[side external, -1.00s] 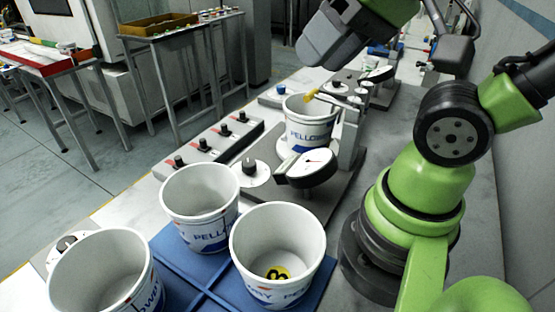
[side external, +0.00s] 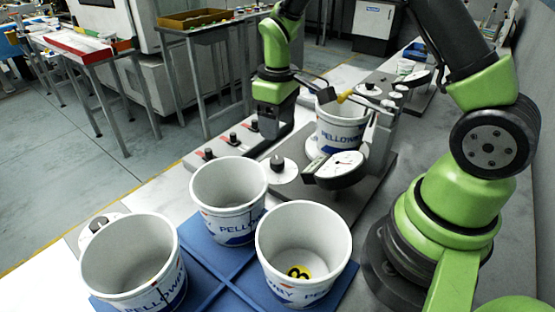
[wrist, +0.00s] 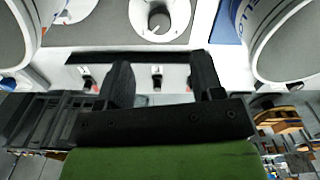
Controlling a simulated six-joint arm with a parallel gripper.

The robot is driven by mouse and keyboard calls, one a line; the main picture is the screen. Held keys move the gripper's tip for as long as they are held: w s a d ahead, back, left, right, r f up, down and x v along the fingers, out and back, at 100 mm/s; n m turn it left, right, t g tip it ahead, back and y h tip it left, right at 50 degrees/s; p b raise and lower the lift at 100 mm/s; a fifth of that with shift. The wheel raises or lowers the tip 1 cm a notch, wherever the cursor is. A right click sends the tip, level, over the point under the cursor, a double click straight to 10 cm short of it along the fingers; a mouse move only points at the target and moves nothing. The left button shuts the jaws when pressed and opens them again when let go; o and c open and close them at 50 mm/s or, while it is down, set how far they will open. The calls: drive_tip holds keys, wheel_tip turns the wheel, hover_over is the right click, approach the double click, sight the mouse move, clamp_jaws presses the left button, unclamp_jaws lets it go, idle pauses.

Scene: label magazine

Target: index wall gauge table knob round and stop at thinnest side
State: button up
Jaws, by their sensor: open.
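The gauge table's knob (side external: 278,161) is black with a white pointer mark, on a round white disc. It also shows in the wrist view (wrist: 158,19), just beyond and between my fingertips. My gripper (side external: 274,130) hangs behind the knob in the side view, apart from it. In the wrist view my gripper (wrist: 162,62) is open, with nothing between its fingers. A white printed tub (side external: 340,130) sits on the gauge table, with a yellow-tipped probe (side external: 344,97) at its rim. The dial gauge (side external: 340,168) faces up; its reading is too small to read.
Several white tubs, one of them here (side external: 228,190), stand on a blue divided tray (side external: 205,262) in front. A strip of small black knobs (side external: 232,138) lies beside my gripper. A second gauge station (side external: 412,80) stands behind.

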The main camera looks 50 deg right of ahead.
sight(277, 160)
wheel_tip(277, 160, down, 10)
drive_tip(key=shift+f, duration=0.15)
idle(0.3)
drive_tip(key=c, duration=0.9)
